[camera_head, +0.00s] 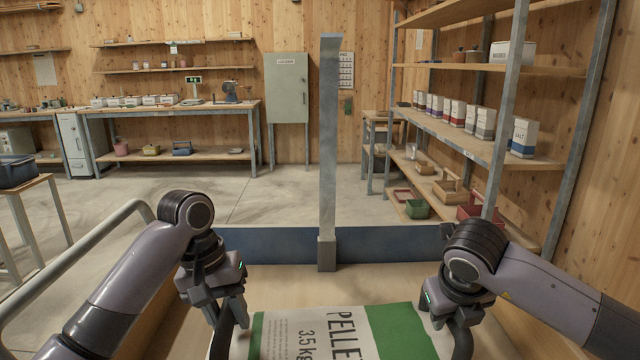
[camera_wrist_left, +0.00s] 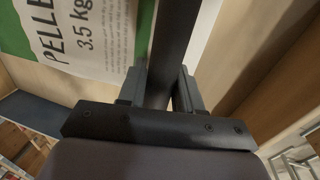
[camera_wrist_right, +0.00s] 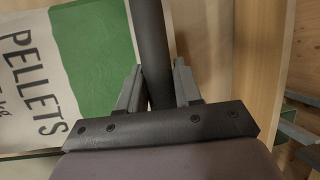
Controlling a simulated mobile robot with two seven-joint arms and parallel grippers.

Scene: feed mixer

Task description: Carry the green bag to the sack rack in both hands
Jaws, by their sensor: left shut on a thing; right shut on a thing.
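The green bag (camera_head: 345,335) is green and white with dark "PELLETS 3.5 kg" print, at the bottom of the head view and cut off by its edge. It also shows in the left wrist view (camera_wrist_left: 95,35) and the right wrist view (camera_wrist_right: 95,60). My left gripper (camera_head: 230,308) is shut on a dark bar-like handle (camera_wrist_left: 172,45) at the bag's left side. My right gripper (camera_head: 440,308) is shut on a similar handle (camera_wrist_right: 150,45) at its right side. I cannot tell whether the bag's underside touches anything. I cannot tell which structure is the sack rack.
Just beyond the bag is a pale wooden surface with a blue board (camera_head: 400,246) and upright metal post (camera_head: 328,150) at its far edge. A metal rail (camera_head: 80,255) runs at left. Shelving (camera_head: 470,135) with boxes stands right; a workbench (camera_head: 170,108) stands behind open floor.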

